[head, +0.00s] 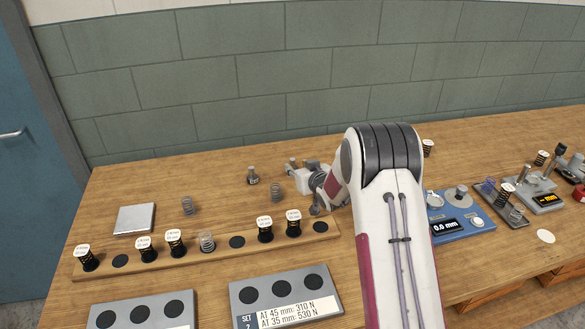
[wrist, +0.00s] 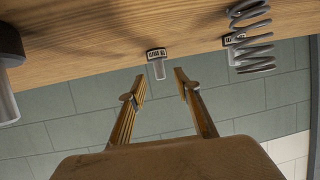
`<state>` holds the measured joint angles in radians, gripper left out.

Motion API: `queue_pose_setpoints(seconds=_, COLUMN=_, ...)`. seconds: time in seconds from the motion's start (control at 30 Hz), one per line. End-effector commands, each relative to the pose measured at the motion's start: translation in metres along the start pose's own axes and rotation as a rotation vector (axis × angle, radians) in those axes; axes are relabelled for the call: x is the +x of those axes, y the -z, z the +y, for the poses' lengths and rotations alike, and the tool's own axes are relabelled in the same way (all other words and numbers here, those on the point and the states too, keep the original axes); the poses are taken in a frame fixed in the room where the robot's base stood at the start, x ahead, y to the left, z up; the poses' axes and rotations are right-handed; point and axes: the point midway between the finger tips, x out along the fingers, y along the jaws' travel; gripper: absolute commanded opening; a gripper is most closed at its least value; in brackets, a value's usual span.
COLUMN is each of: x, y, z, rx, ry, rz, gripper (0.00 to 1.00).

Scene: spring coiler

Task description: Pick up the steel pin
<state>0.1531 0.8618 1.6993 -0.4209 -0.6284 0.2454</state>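The steel pin appears as a short bright post with a dark, labelled base on the wooden bench. It stands upright in the head view (head: 253,175), left of my gripper (head: 300,167). In the wrist view, which is upside down, the post (wrist: 158,69) hangs from the bench at the top, between and beyond the fingertips. My gripper (wrist: 160,86) is open and empty there, with its two fingers apart. The pin is not touched. In the head view my arm hides part of the gripper and the bench behind it.
A coil spring (wrist: 250,38) stands beside the pin in the wrist view. A larger dark-based post (wrist: 8,55) is cut off at the left edge. A wooden rack (head: 205,250) with several labelled springs lies in front. A blue gauge (head: 460,222) stands right of my arm.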

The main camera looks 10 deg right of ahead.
Motion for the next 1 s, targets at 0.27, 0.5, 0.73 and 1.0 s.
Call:
queue_pose_setpoints(seconds=0.27, x=0.01, y=0.0, z=0.0, rx=0.0, ry=0.0, rz=-0.001, gripper=0.33)
queue_pose_setpoints(seconds=0.5, x=0.009, y=0.0, z=0.0, rx=0.0, ry=0.0, rz=-0.001, gripper=0.33)
queue_pose_setpoints(seconds=0.73, x=0.015, y=0.0, z=0.0, rx=0.0, ry=0.0, rz=0.0, gripper=0.33)
queue_pose_setpoints(seconds=1.0, x=0.036, y=-0.002, z=0.001, rx=-0.001, ry=0.0, rz=-0.001, gripper=0.33)
